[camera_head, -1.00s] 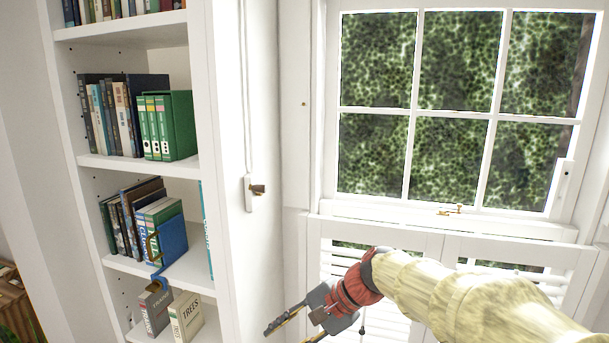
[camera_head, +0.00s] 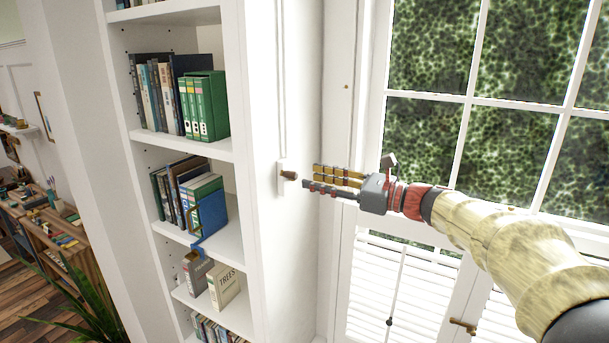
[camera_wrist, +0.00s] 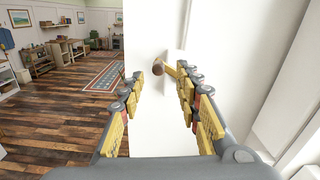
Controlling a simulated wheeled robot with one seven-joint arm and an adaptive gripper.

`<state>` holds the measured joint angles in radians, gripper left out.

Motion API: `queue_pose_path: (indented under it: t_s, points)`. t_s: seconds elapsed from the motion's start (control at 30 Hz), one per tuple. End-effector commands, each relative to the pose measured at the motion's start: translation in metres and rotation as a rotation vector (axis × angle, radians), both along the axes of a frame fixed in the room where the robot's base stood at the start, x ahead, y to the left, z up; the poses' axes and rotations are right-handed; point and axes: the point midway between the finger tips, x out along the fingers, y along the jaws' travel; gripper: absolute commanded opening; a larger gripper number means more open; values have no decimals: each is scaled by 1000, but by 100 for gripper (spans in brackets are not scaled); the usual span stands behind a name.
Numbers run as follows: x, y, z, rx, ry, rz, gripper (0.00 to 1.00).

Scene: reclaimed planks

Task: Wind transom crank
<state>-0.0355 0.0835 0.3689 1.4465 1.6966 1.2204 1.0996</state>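The transom crank (camera_head: 289,175) is a small brown knob on a white plate, fixed to the white side panel of the bookcase. A thin rod or cable runs up the panel above it. In the wrist view the crank knob (camera_wrist: 158,68) shows ahead, between and just beyond the fingertips. My gripper (camera_head: 314,179) points left at the crank, its fingers spread apart with nothing between them. In the wrist view the open fingers (camera_wrist: 160,82) frame the knob. The fingertips look close to the knob; I cannot tell whether they touch it.
The bookcase (camera_head: 238,150) with books stands left of the crank. The window (camera_head: 468,98) with lower shutters (camera_head: 400,290) is at right, behind my arm. A plant (camera_head: 85,305) and a cluttered desk (camera_head: 60,235) are at far left. Wood floor in the wrist view (camera_wrist: 60,120) is clear.

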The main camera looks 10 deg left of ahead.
Motion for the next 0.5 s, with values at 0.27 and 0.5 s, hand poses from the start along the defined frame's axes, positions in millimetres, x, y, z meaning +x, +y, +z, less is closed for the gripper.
queue_pose_path:
  t_s: [0.27, 0.5]
  points:
    - [12, 35, 1, -1, -1, 2, 33]
    - [14, 42, 0, -1, -1, 1, 33]
